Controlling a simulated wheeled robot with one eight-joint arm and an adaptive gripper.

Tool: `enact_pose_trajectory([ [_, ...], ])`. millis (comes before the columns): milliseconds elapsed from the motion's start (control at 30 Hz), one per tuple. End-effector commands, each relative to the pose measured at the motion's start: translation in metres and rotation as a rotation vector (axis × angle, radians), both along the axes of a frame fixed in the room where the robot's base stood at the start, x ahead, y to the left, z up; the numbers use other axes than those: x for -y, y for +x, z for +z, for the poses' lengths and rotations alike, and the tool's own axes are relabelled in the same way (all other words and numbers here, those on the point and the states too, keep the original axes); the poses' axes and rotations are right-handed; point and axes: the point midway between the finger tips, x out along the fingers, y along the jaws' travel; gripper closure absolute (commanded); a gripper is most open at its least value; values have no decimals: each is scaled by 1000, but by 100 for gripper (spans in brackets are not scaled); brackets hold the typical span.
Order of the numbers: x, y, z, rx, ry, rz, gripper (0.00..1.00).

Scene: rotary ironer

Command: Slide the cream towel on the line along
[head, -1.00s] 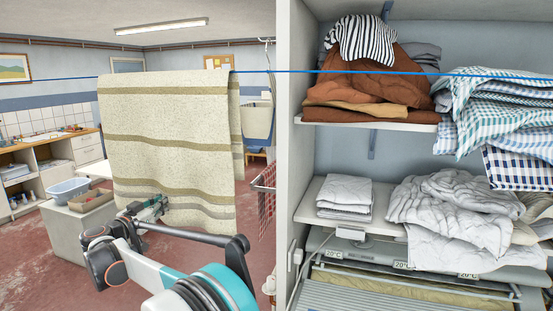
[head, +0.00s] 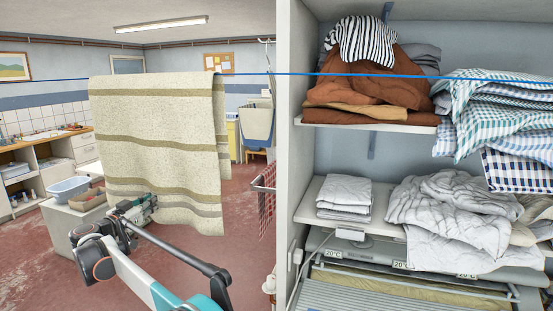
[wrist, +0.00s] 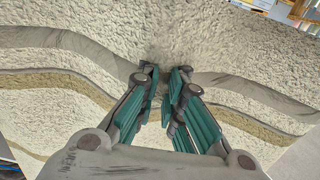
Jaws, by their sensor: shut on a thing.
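The cream towel (head: 160,125) with olive and grey stripes hangs over the blue line (head: 290,73) in the left half of the head view. My gripper (head: 143,207) is at the towel's lower left part, near the grey stripes. In the wrist view the towel (wrist: 90,60) fills most of the picture, and my gripper (wrist: 166,80) is shut on a gathered fold of it between the green finger pads. The fold runs up from the fingertips. The towel's far layer is mostly hidden behind the near one.
A tall shelf unit (head: 286,150) with piled linen stands to the right, with an ironer (head: 400,290) below. The line is bare right of the towel.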

Motion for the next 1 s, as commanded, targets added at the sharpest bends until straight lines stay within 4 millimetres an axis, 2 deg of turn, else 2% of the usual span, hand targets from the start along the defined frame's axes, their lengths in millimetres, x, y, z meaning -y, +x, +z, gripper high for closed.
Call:
enact_pose_trajectory([
  [333, -4, 1, 0, 0, 0, 1, 100],
  [400, -4, 1, 0, 0, 0, 1, 81],
  [467, -4, 1, 0, 0, 0, 1, 68],
  [800, -4, 0, -1, -1, 0, 1, 68],
  [1000, -8, -9, -1, 0, 0, 2, 68],
])
